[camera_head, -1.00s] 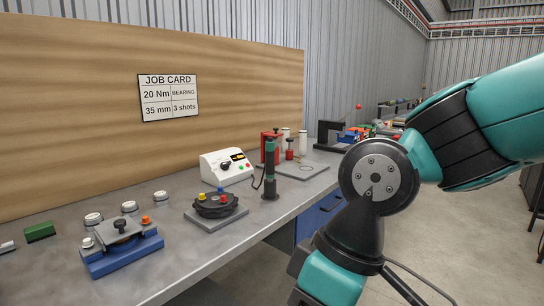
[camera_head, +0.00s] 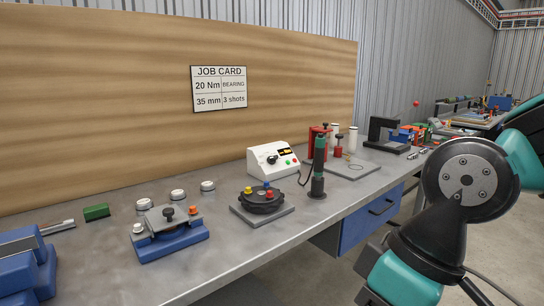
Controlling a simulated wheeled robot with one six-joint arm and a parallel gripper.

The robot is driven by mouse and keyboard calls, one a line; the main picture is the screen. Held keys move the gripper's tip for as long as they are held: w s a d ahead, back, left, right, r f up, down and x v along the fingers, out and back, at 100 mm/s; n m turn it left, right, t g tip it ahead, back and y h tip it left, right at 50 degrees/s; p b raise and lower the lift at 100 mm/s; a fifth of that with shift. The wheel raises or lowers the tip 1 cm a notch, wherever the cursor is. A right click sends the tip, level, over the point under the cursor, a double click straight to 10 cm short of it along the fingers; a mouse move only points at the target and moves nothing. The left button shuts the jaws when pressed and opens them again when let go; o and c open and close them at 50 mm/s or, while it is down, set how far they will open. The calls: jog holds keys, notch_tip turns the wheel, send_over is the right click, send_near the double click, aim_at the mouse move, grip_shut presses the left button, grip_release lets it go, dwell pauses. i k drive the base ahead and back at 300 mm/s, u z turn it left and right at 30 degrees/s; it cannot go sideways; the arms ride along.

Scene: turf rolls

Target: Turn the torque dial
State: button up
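The torque dial (camera_head: 272,160) is a small dark knob on the sloped front of a white control box (camera_head: 257,163). The box stands on the grey workbench against the wooden back panel. It has a small dark display (camera_head: 285,151) with yellow marks, and red and green buttons to the right of the dial. The dial's exact setting is too small to read. My teal and black arm fills the lower right, well apart from the box. My gripper is outside the picture.
A green and black driver (camera_head: 319,165) stands upright right of the box. A round black fixture (camera_head: 262,201) with coloured knobs is in front. A blue clamp fixture (camera_head: 170,238) and several white round pieces lie left. A job card (camera_head: 219,89) reads 20 Nm, bearing, 35 mm, 3 shots.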

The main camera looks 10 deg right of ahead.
aim_at(271, 160)
jog(key=z, duration=0.25)
jog(key=k, duration=0.35)
jog(key=z, duration=1.05)
jog(key=i, duration=1.05)
jog(key=u, duration=1.05)
jog(key=i, duration=0.75)
jog(key=u, duration=1.05)
jog(key=i, duration=0.25)
jog(key=u, duration=0.15)
